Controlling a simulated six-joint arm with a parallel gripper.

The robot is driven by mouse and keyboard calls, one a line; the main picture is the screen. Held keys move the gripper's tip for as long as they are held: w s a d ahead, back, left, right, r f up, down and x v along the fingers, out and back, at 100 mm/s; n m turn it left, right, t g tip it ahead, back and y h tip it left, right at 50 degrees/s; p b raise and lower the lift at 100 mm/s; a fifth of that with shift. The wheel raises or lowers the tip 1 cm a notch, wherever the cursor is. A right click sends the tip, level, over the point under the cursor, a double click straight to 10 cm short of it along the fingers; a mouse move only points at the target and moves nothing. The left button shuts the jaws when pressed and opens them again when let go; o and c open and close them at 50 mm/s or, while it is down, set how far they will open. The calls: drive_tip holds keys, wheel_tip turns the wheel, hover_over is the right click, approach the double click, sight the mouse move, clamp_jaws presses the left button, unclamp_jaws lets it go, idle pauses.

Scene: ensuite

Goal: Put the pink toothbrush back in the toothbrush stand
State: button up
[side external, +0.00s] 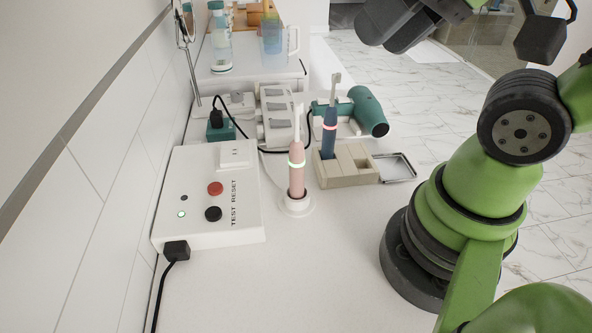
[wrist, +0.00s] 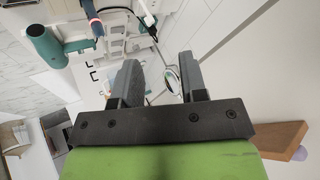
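The pink toothbrush (side external: 297,178) stands upright on a small round white base (side external: 296,207) in the side view, with a lit green ring around its body. The beige toothbrush stand (side external: 349,180) is just right of it. A dark blue toothbrush (side external: 329,138) with a pink ring stands in the stand's left slot; the slots to its right look empty. My gripper (wrist: 160,82) is open in the wrist view, with nothing between its fingers. Its fingertips do not show clearly in the side view. It is well away from the pink toothbrush.
A white box (side external: 208,205) with TEST and RESET buttons stands left of the pink toothbrush. A teal hair dryer (side external: 367,110) lies behind the stand. A black cable (side external: 265,150) runs behind the pink toothbrush. A round mirror (wrist: 172,79) shows between my fingers. The front counter is clear.

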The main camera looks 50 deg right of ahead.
drive_tip(key=shift+w, duration=0.1)
drive_tip(key=n+g+h, duration=0.2)
drive_tip(key=n+g, duration=0.2)
drive_tip(key=g, duration=0.3)
hover_over(297, 105)
wheel_tip(297, 105, down, 6)
drive_tip(key=shift+d+r, duration=0.1)
drive_tip(key=shift+r, duration=0.1)
wheel_tip(297, 105, down, 10)
drive_tip(key=shift+f, duration=0.1)
clamp_jaws()
